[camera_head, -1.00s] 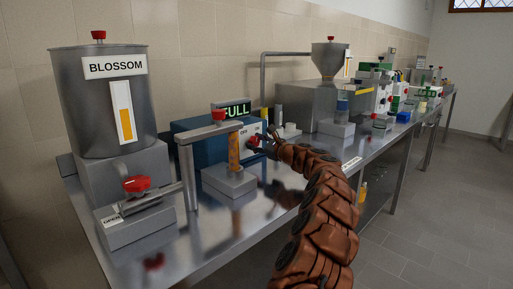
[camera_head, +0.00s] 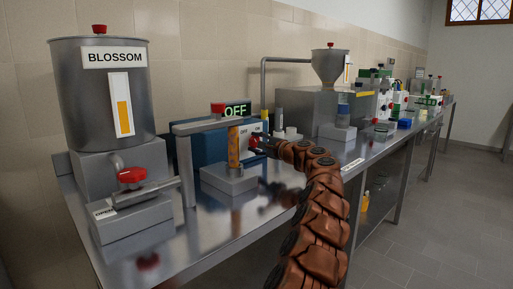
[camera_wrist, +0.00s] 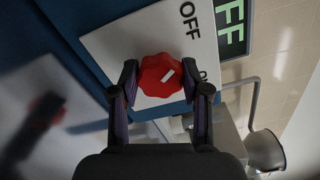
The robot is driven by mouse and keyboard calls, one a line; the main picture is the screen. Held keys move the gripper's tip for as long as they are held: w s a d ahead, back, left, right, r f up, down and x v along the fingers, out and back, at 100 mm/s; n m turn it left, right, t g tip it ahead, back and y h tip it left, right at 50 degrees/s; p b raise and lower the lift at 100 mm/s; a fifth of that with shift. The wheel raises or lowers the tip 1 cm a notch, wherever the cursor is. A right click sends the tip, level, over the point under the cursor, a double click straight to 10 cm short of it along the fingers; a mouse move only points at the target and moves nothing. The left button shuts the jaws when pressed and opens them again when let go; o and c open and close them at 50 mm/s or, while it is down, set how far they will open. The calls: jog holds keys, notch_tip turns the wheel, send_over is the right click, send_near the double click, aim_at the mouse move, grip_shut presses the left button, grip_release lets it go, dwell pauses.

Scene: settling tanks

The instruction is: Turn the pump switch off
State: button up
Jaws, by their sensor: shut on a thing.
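The pump switch is a red lobed knob (camera_wrist: 160,72) with a white mark, on a white plate (camera_wrist: 115,35) lettered OFF. A second, partly hidden label is at the plate's right edge. In the wrist view the mark slants to the upper right. My gripper (camera_wrist: 165,85) has one finger on each side of the knob and is shut on it. In the head view my gripper (camera_head: 262,146) is at the front of the blue pump box (camera_head: 206,148), covering part of the red knob. The green display (camera_head: 237,109) on top reads OFF.
A steel tank (camera_head: 75,110) labelled BLOSSOM stands at the left, with a red-handled valve (camera_head: 132,175) below. A pipe and orange sight tube (camera_head: 233,147) stand close before the pump box. A hopper (camera_head: 330,65) and other equipment line the bench behind. The bench's front is clear.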

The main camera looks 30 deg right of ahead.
jog(key=shift+n, duration=0.3)
jog(key=o, duration=1.1)
jog(key=shift+o, duration=0.2)
jog(key=shift+v, duration=5.95)
